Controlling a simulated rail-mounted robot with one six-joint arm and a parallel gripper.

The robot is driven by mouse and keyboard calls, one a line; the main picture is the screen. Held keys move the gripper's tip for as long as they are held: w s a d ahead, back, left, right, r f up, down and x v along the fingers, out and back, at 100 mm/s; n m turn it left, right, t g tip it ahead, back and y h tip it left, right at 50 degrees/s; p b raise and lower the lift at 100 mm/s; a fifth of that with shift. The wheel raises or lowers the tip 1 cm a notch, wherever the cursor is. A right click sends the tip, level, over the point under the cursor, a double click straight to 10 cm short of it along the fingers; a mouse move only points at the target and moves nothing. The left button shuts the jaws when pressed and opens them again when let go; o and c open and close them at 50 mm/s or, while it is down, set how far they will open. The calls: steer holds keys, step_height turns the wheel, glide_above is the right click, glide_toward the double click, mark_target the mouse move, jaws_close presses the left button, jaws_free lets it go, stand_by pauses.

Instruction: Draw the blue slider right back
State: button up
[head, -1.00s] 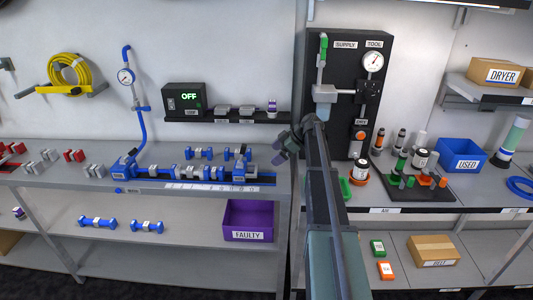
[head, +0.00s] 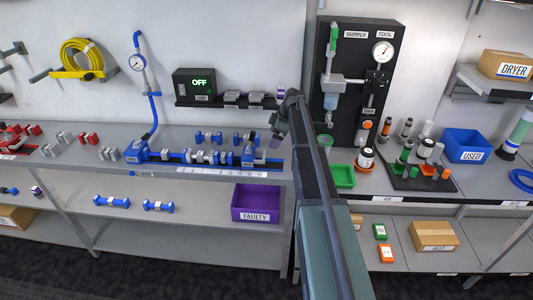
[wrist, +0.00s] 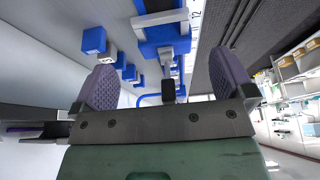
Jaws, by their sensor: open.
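The blue slider (head: 248,157) is a blue block at the right end of the dark and blue rail on the left bench. A row of grey and blue fittings (head: 210,157) lies along the rail to its left. In the wrist view, a large blue block with grey parts (wrist: 160,38), apparently the slider, is at the top centre, beyond the fingers.
A blue upright block (head: 136,152) with a hose and gauge stands at the rail's left end. Loose blue fittings (head: 208,138) lie behind the rail. A purple FAULTY bin (head: 256,204) sits below.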

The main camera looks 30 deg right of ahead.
mark_target(264, 155)
steer(key=b+x, duration=0.8)
steer(key=x, duration=0.1)
steer(key=shift+w+f, duration=0.1)
steer(key=shift+f, duration=0.3)
steer(key=shift+r, duration=0.1)
